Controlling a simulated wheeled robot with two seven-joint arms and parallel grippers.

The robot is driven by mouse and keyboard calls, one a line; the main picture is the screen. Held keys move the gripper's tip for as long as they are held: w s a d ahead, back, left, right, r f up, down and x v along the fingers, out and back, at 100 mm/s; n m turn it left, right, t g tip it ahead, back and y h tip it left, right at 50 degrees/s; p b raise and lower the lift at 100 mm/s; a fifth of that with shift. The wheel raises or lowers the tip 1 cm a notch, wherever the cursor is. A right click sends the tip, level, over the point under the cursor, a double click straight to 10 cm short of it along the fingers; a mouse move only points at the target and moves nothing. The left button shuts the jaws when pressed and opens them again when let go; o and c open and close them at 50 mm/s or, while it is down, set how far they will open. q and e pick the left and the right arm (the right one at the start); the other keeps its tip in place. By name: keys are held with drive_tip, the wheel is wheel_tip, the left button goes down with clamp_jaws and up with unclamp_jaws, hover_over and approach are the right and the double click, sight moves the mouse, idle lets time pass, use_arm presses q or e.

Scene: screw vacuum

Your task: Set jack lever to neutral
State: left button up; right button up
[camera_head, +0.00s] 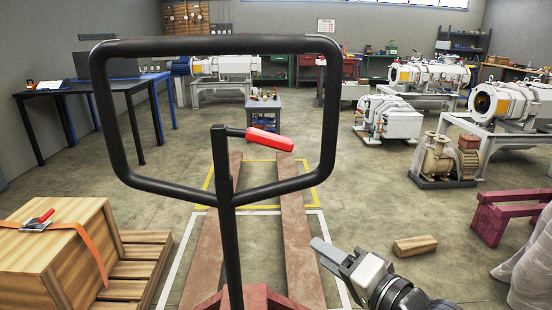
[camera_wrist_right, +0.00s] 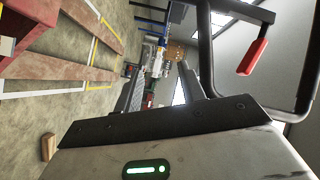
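The jack lever (camera_head: 270,139) has a red grip on a short black rod. It sticks out to the right from the post of the black looped jack handle (camera_head: 228,235), inside the loop, tilted slightly down toward its tip. In the right wrist view the lever's red grip (camera_wrist_right: 252,57) shows at upper right, beside the black handle tube (camera_wrist_right: 205,50). My right gripper (camera_head: 325,250) is below and right of the lever, well apart from it. Its two fingers (camera_wrist_right: 158,85) stand apart with nothing between them. My left gripper is not in view.
The jack's red base (camera_head: 262,297) is at the bottom. Two planks (camera_head: 302,235) lie ahead inside floor markings. A wooden crate (camera_head: 50,250) on a pallet stands at left, a wood block (camera_head: 414,245) and red stand (camera_head: 492,222) at right. White pumps stand farther back.

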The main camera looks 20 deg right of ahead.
sight(276, 144)
wheel_tip(276, 144, up, 13)
drive_tip(key=s+m+t+y+b, duration=0.1)
drive_tip(key=m+t+y+b, duration=0.15)
drive_tip(key=m+y, duration=0.2)
drive_tip(key=shift+m, duration=0.65)
drive_tip(key=x, duration=0.5)
drive_tip(key=b+x, duration=0.1)
drive_tip(key=x, duration=0.9)
drive_tip(key=shift+w+d+r+b, duration=0.1)
drive_tip(key=shift+w+r+b, duration=0.2)
drive_tip(key=shift+r+b, duration=0.15)
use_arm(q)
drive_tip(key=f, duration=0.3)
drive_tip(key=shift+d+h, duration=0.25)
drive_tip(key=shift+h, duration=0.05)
use_arm(e)
clamp_jaws()
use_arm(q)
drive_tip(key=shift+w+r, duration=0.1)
